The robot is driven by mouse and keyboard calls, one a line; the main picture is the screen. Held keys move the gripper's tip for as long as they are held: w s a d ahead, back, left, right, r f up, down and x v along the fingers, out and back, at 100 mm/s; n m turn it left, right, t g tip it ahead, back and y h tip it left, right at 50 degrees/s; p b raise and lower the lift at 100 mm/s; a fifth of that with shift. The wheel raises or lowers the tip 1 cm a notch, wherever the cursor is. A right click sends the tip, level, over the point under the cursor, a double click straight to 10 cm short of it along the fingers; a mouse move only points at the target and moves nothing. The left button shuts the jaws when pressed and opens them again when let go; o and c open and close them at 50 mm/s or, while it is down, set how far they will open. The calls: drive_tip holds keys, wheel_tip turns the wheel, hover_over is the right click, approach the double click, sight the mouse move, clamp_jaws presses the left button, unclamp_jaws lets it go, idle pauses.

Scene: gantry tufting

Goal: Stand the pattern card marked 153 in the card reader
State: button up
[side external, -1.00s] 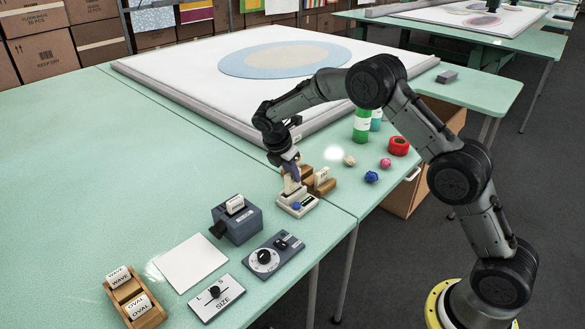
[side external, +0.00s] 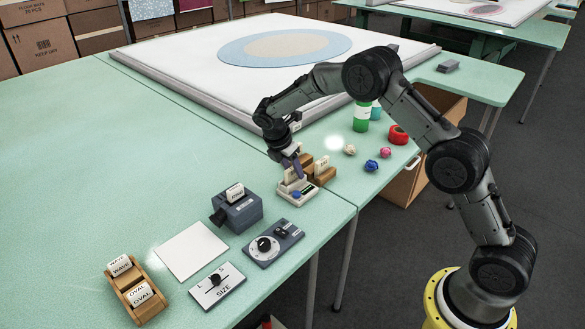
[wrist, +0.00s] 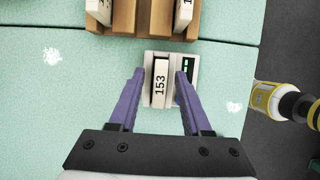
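The pattern card marked 153 (wrist: 160,84) stands upright in the card reader (wrist: 150,59) in the wrist view. The reader (side external: 297,194) is a small pale box with a blue button and a dark display strip, near the table edge in the side view. My gripper (wrist: 159,76) has two purple fingers, one on each side of the card, with a gap on both sides. It is open and holds nothing. In the side view my gripper (side external: 292,165) is just above the reader and partly hides the card.
A wooden card rack (wrist: 125,18) with other cards stands close behind the reader. A grey device with a card (side external: 237,208), a dial box (side external: 272,243), a size slider (side external: 217,287) and a wooden tray (side external: 137,291) are at front left. Yarn balls (side external: 371,165) lie at right.

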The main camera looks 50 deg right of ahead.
drive_tip(key=shift+r, duration=0.1)
drive_tip(key=v, duration=1.3)
drive_tip(key=shift+a+r, duration=0.25)
